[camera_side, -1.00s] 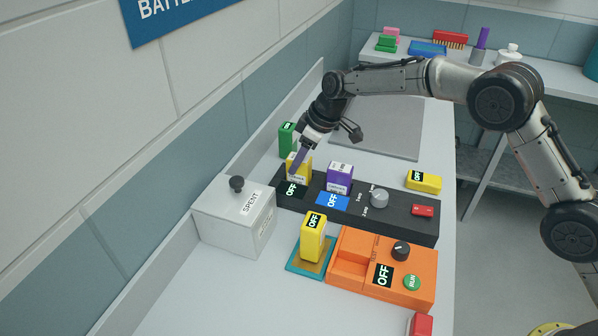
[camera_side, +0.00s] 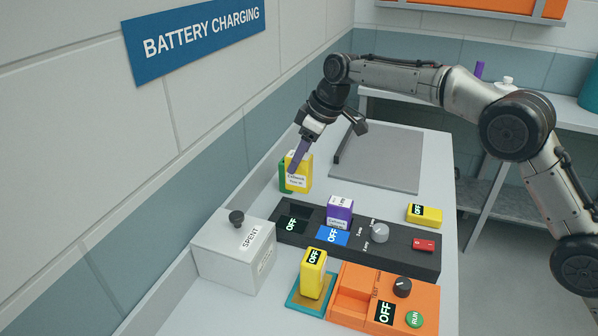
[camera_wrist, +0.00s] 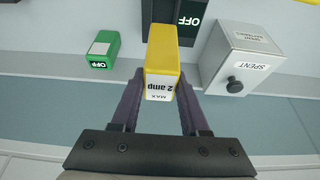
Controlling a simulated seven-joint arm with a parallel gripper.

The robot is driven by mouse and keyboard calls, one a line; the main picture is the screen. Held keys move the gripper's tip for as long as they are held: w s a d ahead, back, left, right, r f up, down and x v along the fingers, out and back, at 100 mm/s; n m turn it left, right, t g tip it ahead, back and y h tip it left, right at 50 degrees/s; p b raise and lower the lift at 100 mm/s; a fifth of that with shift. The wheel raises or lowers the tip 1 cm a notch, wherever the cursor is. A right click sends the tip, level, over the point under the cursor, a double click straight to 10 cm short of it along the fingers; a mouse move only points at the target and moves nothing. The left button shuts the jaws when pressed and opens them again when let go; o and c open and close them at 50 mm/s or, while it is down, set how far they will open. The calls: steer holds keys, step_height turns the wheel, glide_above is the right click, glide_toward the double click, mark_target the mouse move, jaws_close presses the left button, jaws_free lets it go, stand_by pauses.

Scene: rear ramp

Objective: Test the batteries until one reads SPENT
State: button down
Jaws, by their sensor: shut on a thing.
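My gripper (camera_side: 293,166) is shut on a yellow battery (camera_side: 302,176), held upright above the back of the bench, clear of the charger. In the wrist view the purple fingers (camera_wrist: 160,100) clasp this yellow battery (camera_wrist: 162,50), labelled "MAX 2 amp". A green battery (camera_side: 283,178) is partly hidden behind it; the wrist view shows it apart, reading OFF (camera_wrist: 103,48). The black charger (camera_side: 400,250) has an empty left bay and a purple battery (camera_side: 340,210) in the other; its displays read OFF. Another yellow battery (camera_side: 313,273) stands on a teal-edged pad (camera_side: 294,304). The orange tester (camera_side: 350,280) reads OFF.
A grey lidded box marked SPENT (camera_side: 232,250) stands left of the charger, its lid closed. A grey mat (camera_side: 380,158) at the back is bare. The wall runs close along the left.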

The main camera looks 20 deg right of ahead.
step_height(320, 180, up, 4)
steer(key=shift+f, duration=0.2)
steer(key=shift+s+a+r, duration=0.1)
steer(key=shift+s+r, duration=0.1)
steer(key=shift+r, duration=0.25)
steer(key=shift+s+a+r, duration=0.1)
steer(key=shift+s+r, duration=0.1)
steer(key=shift+r, duration=0.25)
steer(key=s, duration=2.6)
steer(key=shift+w+a+f, duration=0.1)
steer(key=shift+a+f, duration=0.1)
steer(key=shift+f, duration=3.55)
steer(key=shift+w+a+f, duration=0.1)
steer(key=shift+a+f, duration=0.05)
steer(key=shift+f, duration=3.55)
steer(key=shift+f, duration=0.3)
steer(key=shift+c, duration=1.6)
jaws_free()
